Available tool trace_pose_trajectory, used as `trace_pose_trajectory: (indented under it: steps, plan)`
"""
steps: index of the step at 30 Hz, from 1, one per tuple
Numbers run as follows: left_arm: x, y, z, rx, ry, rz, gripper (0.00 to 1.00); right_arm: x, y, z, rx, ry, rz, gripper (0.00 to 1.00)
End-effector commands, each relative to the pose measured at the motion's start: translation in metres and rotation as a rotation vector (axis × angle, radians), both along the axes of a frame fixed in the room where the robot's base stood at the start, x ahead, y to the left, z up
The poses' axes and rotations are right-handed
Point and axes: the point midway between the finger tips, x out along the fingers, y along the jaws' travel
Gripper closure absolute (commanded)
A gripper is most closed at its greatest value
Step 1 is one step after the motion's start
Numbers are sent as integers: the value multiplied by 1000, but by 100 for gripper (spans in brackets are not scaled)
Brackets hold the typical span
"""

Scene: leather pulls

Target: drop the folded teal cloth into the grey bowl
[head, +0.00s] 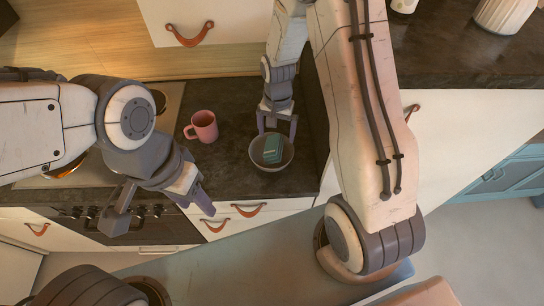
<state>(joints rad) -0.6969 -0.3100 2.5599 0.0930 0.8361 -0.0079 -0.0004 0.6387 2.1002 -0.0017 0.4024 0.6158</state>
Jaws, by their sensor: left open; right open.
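The folded teal cloth (272,150) lies inside the grey bowl (287,163), which stands on the dark countertop near its front edge. My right gripper (277,129) is open at the far rim of the bowl, its two fingers spread and apart from the cloth as far as I can see. My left gripper (161,218) is open and empty, in front of the oven and left of the bowl.
A pink mug (203,126) stands on the counter left of the bowl. A stove with an oven (151,224) is at the left. White drawers (247,208) with leather pulls are below the counter. A ribbed white pot (505,13) stands at the top right.

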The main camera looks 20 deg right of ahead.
Motion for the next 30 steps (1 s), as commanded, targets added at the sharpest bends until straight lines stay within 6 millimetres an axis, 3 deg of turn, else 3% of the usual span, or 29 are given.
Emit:
trace_pose_trajectory:
  steps: [9, 14, 30]
  plan:
    - [0, 0, -19, 0, 0, 3, 50, 1, 0, 59, 0, -7, 0, 0]
    - [0, 0, -23, 0, 0, 4, 50, 1, 0, 78, 0, -5, 0, 0]
    - [0, 0, -23, 0, 0, 4, 50, 0, 0, 85, 0, 0, 0, 0]
